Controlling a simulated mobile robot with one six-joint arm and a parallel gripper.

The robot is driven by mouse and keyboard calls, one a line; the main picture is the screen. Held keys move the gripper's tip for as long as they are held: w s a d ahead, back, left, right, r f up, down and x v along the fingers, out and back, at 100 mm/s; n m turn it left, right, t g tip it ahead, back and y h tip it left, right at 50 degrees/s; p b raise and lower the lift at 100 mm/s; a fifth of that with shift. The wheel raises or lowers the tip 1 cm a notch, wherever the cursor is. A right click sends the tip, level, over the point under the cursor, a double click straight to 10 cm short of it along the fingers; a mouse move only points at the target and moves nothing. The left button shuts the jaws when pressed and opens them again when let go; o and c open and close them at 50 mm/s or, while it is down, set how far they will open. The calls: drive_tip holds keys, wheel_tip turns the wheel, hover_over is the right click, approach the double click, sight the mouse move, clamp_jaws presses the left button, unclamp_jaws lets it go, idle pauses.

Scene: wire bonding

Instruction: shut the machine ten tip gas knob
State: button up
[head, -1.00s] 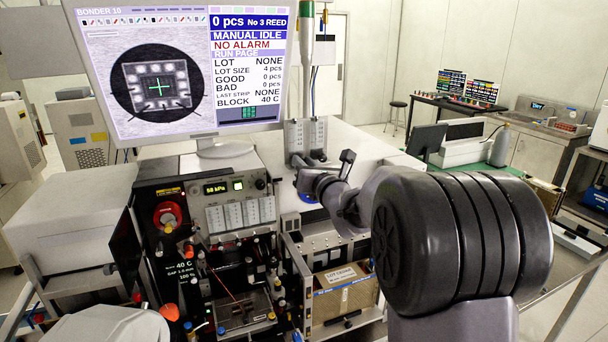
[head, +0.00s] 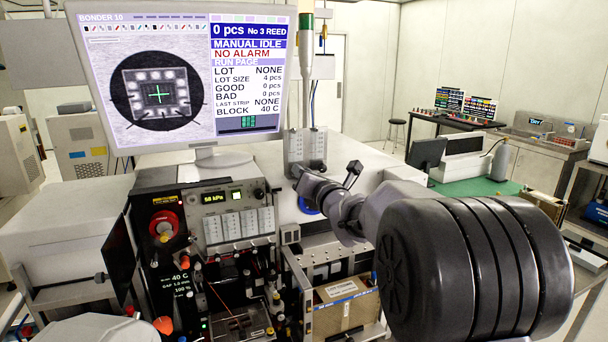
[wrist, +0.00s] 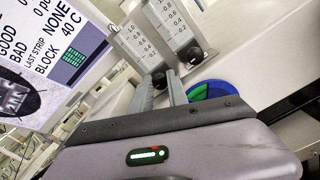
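The machine's screen (head: 190,75) reads BONDER 10. Two white flow meters with scales stand right of the screen, a left one (head: 296,146) and a right one (head: 318,146). In the wrist view each has a black knob at its foot: the left knob (wrist: 159,79) and the right knob (wrist: 190,53). No label tells which is tip gas. My gripper (wrist: 159,84) has its fingers apart with the left knob between their tips; whether they press on it cannot be seen. In the head view my gripper (head: 297,171) is at the foot of the meters.
A blue ring with green inside (wrist: 208,92) lies right of the fingers. A cardboard lot box (head: 345,308) is below my arm.

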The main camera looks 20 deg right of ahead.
drive_tip(key=o, duration=0.4)
